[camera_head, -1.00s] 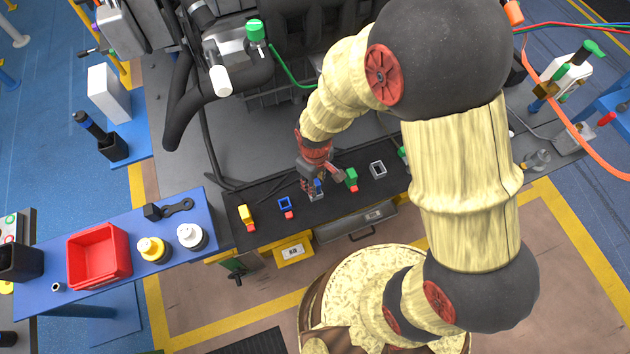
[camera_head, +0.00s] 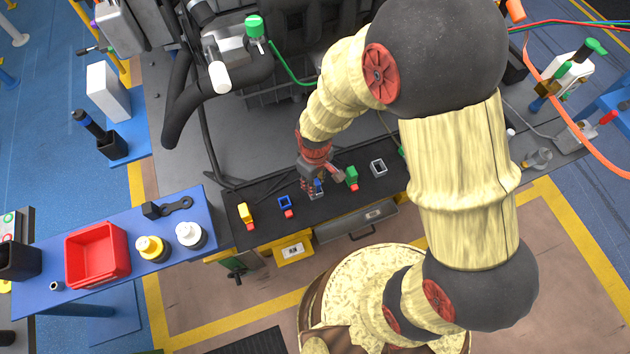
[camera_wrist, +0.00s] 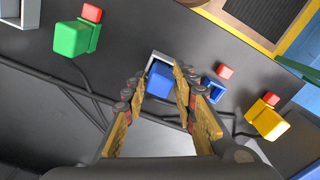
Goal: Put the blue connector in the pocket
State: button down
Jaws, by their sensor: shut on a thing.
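My gripper (camera_head: 312,188) is shut on the blue connector (camera_wrist: 160,80); its fingers stand on both sides of it in the wrist view. The blue connector (camera_head: 319,186) is at a grey square-framed pocket (camera_head: 317,195), whose rim shows around its far end in the wrist view (camera_wrist: 156,58). I cannot tell how deep the connector sits, since the fingers hide part of it. An empty blue-framed pocket (camera_head: 285,202) with a red block lies just to the left, and also shows in the wrist view (camera_wrist: 213,88).
A yellow connector (camera_head: 245,213) and a green connector (camera_head: 351,175), each with a red block, stand on the dark strip (camera_head: 265,226). An empty grey frame (camera_head: 378,167) lies right of the green one. A black cable (camera_wrist: 65,80) runs behind. A red bin (camera_head: 97,278) stands far left.

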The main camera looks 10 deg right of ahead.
aim_at(316, 184)
jog(key=c, duration=1.3)
grip_release()
jog(key=shift+c, duration=0.2)
notch_tip(316, 184, up, 12)
jog(key=s+d+r+m+t, duration=0.2)
jog(key=s+d+r+m, duration=0.2)
jog(key=r, duration=0.6)
jog(key=s+d+r+m+t+b, duration=0.1)
jog(key=s+d+r+m+t, duration=0.2)
jog(key=s+d+r, duration=0.3)
jog(key=d+r+m, duration=0.1)
jog(key=d+r, duration=0.2)
jog(key=r, duration=0.1)
jog(key=shift+r+t+b, duration=0.25)
jog(key=shift+t+b, duration=0.05)
